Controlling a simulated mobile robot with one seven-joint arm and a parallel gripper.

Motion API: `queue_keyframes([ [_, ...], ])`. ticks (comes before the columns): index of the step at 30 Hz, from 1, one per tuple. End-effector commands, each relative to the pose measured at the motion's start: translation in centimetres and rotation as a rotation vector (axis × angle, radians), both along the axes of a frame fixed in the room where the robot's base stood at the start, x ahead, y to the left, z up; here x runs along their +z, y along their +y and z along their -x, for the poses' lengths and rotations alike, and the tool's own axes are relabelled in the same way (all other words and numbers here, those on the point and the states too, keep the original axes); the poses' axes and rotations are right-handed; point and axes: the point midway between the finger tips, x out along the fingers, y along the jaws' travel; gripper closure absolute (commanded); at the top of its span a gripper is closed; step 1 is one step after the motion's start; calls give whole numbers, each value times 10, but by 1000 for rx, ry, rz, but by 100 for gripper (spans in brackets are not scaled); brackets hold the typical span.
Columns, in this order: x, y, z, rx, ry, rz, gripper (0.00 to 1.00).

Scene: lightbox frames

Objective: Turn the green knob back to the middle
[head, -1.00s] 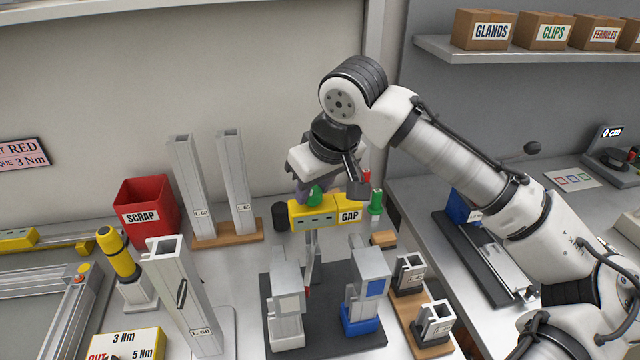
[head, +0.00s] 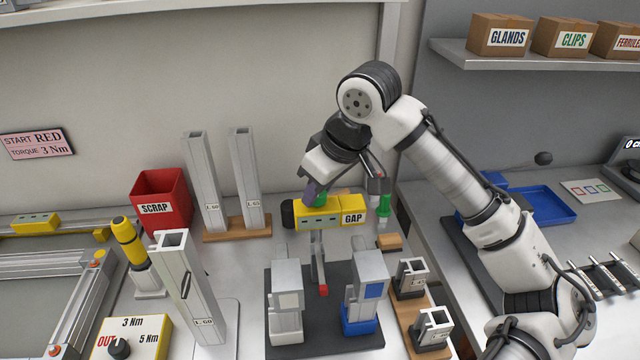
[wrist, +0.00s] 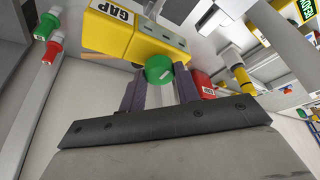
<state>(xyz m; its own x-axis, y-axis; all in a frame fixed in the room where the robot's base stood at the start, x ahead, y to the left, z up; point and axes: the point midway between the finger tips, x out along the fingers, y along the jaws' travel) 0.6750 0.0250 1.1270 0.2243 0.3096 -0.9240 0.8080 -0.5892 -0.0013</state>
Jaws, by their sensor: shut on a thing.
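The green knob (head: 321,200) sits on the yellow box marked GAP (head: 352,217), mostly hidden by my gripper (head: 314,193) in the head view. In the wrist view the round green knob (wrist: 158,67) lies between the purple fingers of my gripper (wrist: 159,88), one on each side. My gripper is shut on the knob and tilted over to one side. A short pale mark shows on the knob face, slanted in the wrist view. The box's own scale is too small to read.
A black knob (head: 288,213) is at the box's left end. A green cap (head: 384,206) stands close on its right. Two clamp blocks (head: 286,300) (head: 366,290) on a dark mat are in front. Upright profiles (head: 203,185) and a red scrap bin (head: 161,200) stand left.

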Motion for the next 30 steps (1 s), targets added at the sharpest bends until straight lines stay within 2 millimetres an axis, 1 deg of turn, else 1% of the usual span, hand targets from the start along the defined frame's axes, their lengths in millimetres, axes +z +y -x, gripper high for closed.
queue_keyframes([
  [16,1,0,-1,27,-4,-1,100],
  [17,1,0,-1,27,-4,-1,67],
  [21,1,0,-1,27,-3,0,49],
  [22,1,0,0,27,-3,0,46],
  [30,1,0,0,27,-2,0,46],
])
